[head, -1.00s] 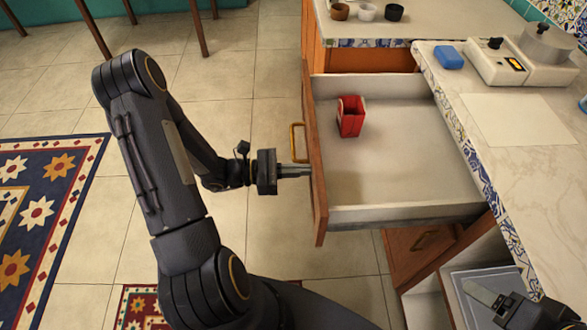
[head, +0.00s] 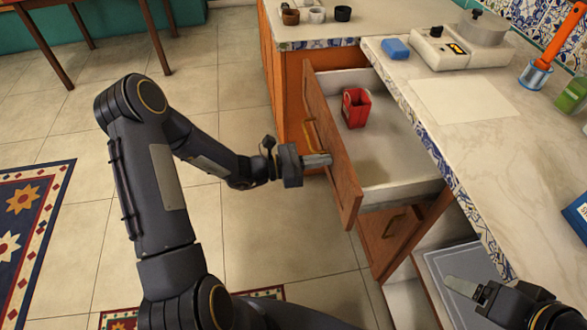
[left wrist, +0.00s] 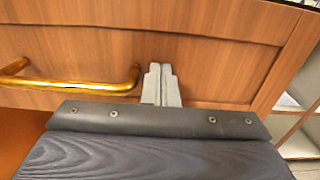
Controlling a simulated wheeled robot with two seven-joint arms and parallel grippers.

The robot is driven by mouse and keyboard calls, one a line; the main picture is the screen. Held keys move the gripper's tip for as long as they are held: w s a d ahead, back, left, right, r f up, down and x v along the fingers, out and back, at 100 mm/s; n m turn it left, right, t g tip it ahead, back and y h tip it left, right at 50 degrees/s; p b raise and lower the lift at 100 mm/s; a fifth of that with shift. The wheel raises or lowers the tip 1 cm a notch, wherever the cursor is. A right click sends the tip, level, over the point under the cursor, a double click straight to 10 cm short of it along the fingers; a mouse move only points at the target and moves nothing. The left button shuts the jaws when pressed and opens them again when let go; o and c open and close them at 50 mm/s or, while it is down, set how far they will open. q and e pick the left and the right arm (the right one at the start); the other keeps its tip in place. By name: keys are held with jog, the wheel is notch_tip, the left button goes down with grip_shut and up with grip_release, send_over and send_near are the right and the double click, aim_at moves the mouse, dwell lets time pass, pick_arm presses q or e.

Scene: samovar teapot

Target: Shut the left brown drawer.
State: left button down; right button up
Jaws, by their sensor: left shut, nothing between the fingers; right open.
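The brown drawer (head: 330,140) stands partly open under the counter, its pale inside showing. A red box (head: 356,107) sits in it toward the back left. My left gripper (head: 328,160) is shut and empty, its fingertips at the outer face of the drawer front. In the left wrist view the shut fingers (left wrist: 161,85) point at the wooden front (left wrist: 200,45), to the right of the brass handle (left wrist: 75,85); they look to be touching the front. My right gripper (head: 465,288) is open at the lower right, only partly shown, away from the drawer.
A second brown front (head: 385,240) with a handle lies below the drawer. A grey tray (head: 440,270) is in the open space at the lower right. The floor left of the drawer is clear.

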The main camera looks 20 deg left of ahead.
pick_arm(q)
jog(key=b+x, duration=0.3)
jog(key=x, duration=1.7)
jog(key=shift+w+d+b, duration=0.1)
jog(key=shift+w+b, duration=0.1)
jog(key=shift+b, duration=0.1)
jog(key=shift+w+d, duration=0.1)
jog(key=shift+d, duration=0.1)
jog(key=shift+r, duration=0.15)
jog(key=shift+r, duration=0.1)
